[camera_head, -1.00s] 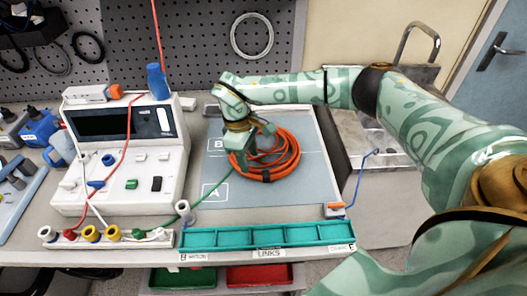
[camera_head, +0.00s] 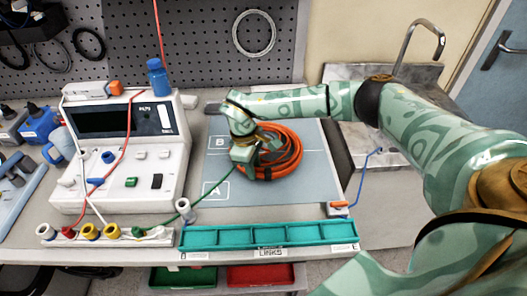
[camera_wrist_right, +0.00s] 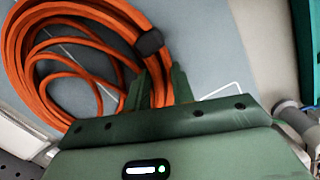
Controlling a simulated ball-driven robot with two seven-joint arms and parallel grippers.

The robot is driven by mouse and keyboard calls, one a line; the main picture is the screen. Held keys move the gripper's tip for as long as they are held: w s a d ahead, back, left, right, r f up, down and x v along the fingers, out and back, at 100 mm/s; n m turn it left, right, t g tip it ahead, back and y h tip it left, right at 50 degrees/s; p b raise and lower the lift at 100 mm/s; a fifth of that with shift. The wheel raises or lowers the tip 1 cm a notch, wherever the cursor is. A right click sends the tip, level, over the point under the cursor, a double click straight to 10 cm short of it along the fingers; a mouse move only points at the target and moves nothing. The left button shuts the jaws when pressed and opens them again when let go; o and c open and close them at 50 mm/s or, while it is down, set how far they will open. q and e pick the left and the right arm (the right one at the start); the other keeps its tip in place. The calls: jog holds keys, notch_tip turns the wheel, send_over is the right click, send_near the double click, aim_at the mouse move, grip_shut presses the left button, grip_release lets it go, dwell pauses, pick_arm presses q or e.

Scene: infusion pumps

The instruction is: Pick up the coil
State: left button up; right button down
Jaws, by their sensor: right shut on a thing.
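The orange coil (camera_head: 285,155) of cable is over the blue-grey mat (camera_head: 312,185), right of the bench instrument. Its strands are bundled with black bands. My right gripper (camera_head: 258,166) is at the coil's near left side, shut on it. In the right wrist view the coil (camera_wrist_right: 45,70) fills the upper left, and my two fingers (camera_wrist_right: 158,88) are close together by its edge, below a black band (camera_wrist_right: 150,43). I cannot tell whether the coil is clear of the mat. My left gripper is not in view.
The white instrument (camera_head: 120,150) with coloured leads stands left of the mat. A teal compartment tray (camera_head: 268,235) lies along the front edge. A green wire runs towards the mat. The mat's right side is free.

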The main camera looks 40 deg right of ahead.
jog(key=shift+r, duration=0.55)
notch_tip(320, 180, up, 3)
jog(key=shift+w+a+f+p, duration=0.1)
jog(key=shift+f+p, duration=0.05)
jog(key=shift+p, duration=0.5)
jog(key=a+r+p, duration=0.1)
jog(key=a+r, duration=0.8)
jog(key=a, duration=0.4)
jog(key=shift+a, duration=0.4)
jog(key=shift+w, duration=0.1)
